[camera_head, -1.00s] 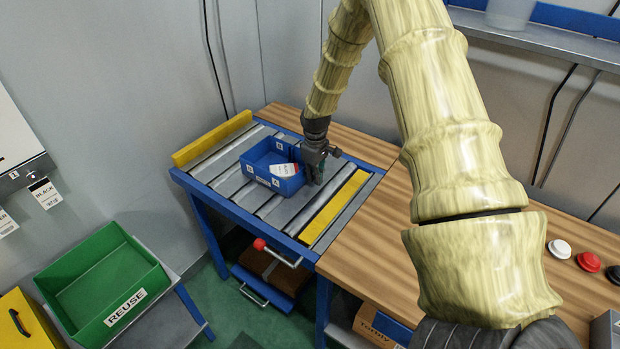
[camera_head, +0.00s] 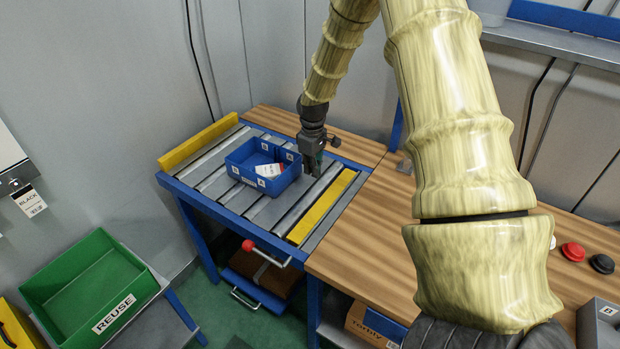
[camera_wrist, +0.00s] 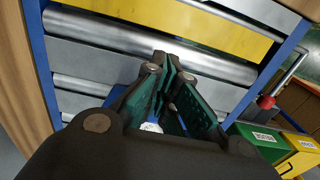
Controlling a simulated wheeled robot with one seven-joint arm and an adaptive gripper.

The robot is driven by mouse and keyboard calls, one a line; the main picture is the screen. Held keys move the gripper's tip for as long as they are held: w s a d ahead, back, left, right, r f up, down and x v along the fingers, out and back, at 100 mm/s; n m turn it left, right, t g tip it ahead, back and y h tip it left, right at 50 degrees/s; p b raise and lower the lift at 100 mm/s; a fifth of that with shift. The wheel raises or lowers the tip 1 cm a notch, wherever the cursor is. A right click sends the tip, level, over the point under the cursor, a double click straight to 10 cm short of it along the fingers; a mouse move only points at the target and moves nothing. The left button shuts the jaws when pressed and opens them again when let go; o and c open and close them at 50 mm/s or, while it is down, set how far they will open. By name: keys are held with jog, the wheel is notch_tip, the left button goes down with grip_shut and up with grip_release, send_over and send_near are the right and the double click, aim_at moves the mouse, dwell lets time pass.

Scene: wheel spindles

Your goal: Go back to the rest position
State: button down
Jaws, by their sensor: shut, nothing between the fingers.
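My gripper (camera_head: 312,168) is shut and empty, pointing down over the roller conveyor (camera_head: 268,212), just right of the blue bin (camera_head: 262,180). The bin sits on the rollers and holds a white labelled item (camera_head: 269,170). In the wrist view my gripper's fingers (camera_wrist: 170,75) show green inner pads, with rollers and a yellow rail (camera_wrist: 190,28) beyond. A gap shows between gripper and bin in the head view, though contact is hard to judge.
A wooden bench (camera_head: 375,260) adjoins the conveyor on the right. Red (camera_head: 572,252) and black (camera_head: 601,264) discs lie on it near a grey box (camera_head: 602,325). A green REUSE crate (camera_head: 95,290) stands lower left. A shelf (camera_head: 560,45) runs along the back wall.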

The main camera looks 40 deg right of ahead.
notch_tip(320, 180, up, 5)
jog(key=shift+f+b, duration=0.1)
jog(key=shift+b, duration=0.45)
